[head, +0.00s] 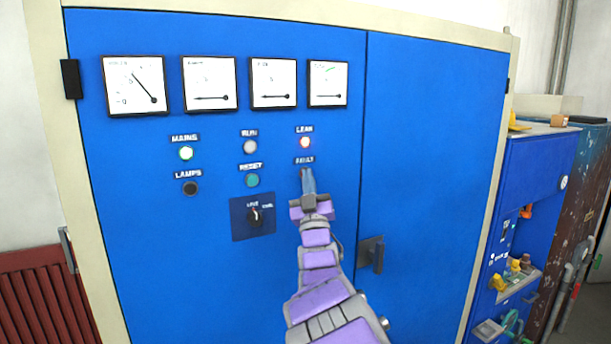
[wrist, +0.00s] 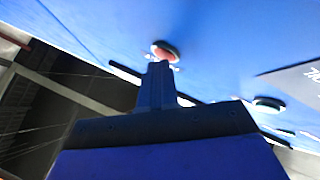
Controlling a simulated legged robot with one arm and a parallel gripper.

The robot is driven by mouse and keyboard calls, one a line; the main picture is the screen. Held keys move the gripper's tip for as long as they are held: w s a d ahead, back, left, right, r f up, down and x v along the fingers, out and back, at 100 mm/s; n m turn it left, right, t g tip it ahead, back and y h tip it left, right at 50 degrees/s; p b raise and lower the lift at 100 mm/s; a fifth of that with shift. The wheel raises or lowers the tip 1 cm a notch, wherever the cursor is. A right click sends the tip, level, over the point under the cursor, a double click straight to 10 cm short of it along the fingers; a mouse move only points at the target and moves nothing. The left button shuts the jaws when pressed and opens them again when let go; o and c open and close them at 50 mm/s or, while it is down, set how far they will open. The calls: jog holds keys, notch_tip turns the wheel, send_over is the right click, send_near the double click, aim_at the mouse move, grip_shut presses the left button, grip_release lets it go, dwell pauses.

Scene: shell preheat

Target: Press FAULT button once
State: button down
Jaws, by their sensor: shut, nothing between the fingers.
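The FAULT label (head: 304,160) is on the blue cabinet door, below the lit LEAK lamp (head: 305,142). My gripper (head: 307,178) is shut and empty, with its tip just below the FAULT label, covering most of the button there in the head view. In the wrist view, a red button with a dark ring (wrist: 165,50) shows right at the tip of my shut fingers (wrist: 160,70). Its position matches the FAULT button. I cannot tell whether the fingertips touch it or stand slightly apart.
The green RESET button (head: 252,180) and a rotary selector plate (head: 240,226) are left of my gripper. The lit MAINS lamp (head: 186,153) and black LAMPS button (head: 190,188) are farther left. A door handle (head: 376,254) sticks out at lower right.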

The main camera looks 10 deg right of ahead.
dwell(0.3)
jog(key=shift+s+d+b, duration=0.45)
jog(key=shift+s+b, duration=0.05)
jog(key=shift+s, duration=0.2)
jog(key=shift+s, duration=0.1)
jog(key=s, duration=0.1)
jog(key=s+d+b, duration=0.1)
jog(key=s, duration=0.1)
jog(key=s+b, duration=0.1)
jog(key=shift+s+d, duration=0.3)
jog(key=shift+s, duration=0.05)
dwell(0.4)
